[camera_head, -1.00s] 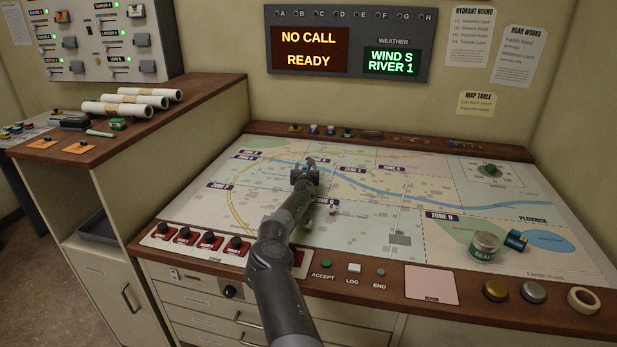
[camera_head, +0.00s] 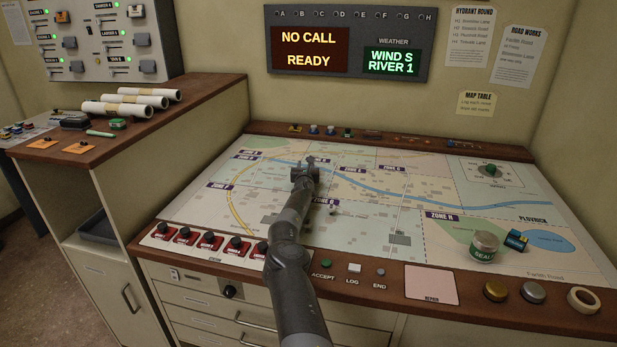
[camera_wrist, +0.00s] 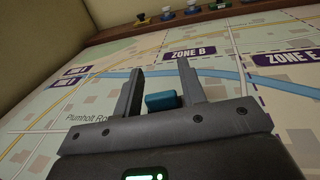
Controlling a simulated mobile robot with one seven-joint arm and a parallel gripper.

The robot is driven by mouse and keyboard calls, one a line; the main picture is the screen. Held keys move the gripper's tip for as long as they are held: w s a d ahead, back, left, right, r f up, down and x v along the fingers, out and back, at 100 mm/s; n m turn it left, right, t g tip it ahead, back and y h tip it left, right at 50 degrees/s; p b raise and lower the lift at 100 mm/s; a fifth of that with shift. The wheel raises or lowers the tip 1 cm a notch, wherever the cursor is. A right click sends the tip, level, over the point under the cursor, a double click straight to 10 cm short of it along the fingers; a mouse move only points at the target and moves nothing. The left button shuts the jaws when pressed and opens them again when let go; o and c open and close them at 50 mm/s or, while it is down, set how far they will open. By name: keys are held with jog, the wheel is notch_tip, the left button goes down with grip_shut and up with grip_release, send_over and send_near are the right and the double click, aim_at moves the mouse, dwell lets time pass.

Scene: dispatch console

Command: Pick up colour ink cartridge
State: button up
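My gripper (camera_head: 311,160) is over the upper left middle of the map, pointing away from the head camera. In the wrist view its two fingers (camera_wrist: 160,72) stand apart, with a small blue block (camera_wrist: 161,101) between them. Narrow gaps seem to show on both sides of the block, and its lower part is hidden by my gripper's body. I cannot tell whether this block is the colour ink cartridge. Another small blue and dark block (camera_head: 516,240), possibly a cartridge, lies on the map at the right, beside the seal tin (camera_head: 485,246).
The map table (camera_head: 400,215) is mostly flat and clear around my gripper. A knob dial (camera_head: 490,170) is at its right. Several small items line the back ledge (camera_head: 347,132). Buttons and a tape roll (camera_head: 583,299) are along the front edge. Paper rolls (camera_head: 125,108) lie on the left cabinet.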

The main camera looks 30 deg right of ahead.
jog(key=c, duration=0.7)
